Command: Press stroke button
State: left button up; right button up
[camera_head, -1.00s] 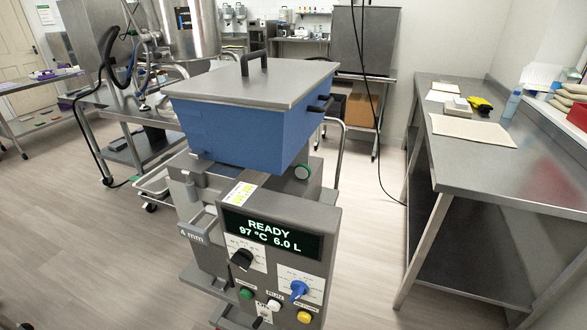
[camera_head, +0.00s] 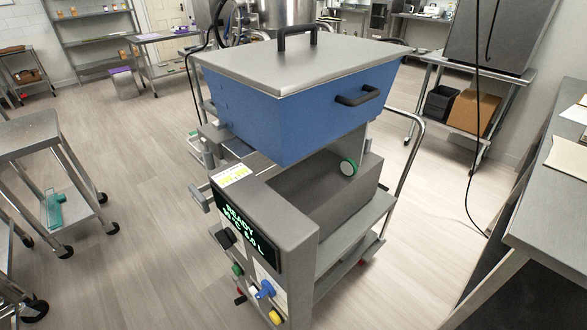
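The gummy depositor has a blue hopper (camera_head: 295,110) with a grey lid above a grey body. Its control panel is seen at a steep slant, with a lit display (camera_head: 243,228) reading READY. Below the display are a black knob (camera_head: 226,238), a blue knob (camera_head: 266,290), a green button (camera_head: 238,270) and a yellow button (camera_head: 275,317). I cannot clearly make out a white button or any button labels from this angle. Neither of my grippers is in view.
A steel table (camera_head: 560,215) stands at the right edge and a steel cart (camera_head: 30,135) at the left. A cable (camera_head: 472,150) hangs down between the depositor and the right table. Open floor (camera_head: 130,260) lies left of the depositor.

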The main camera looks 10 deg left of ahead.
aim_at(235, 269)
jog(key=l+u, duration=0.3)
jog(key=l, duration=0.2)
jog(key=l+u, duration=0.3)
jog(key=l, duration=0.2)
jog(key=k+j+u, duration=0.1)
jog(key=u, duration=0.15)
jog(key=j+u, duration=0.25)
jog(key=i+j+z, duration=0.1)
jog(key=j+z, duration=0.2)
jog(key=j, duration=0.1)
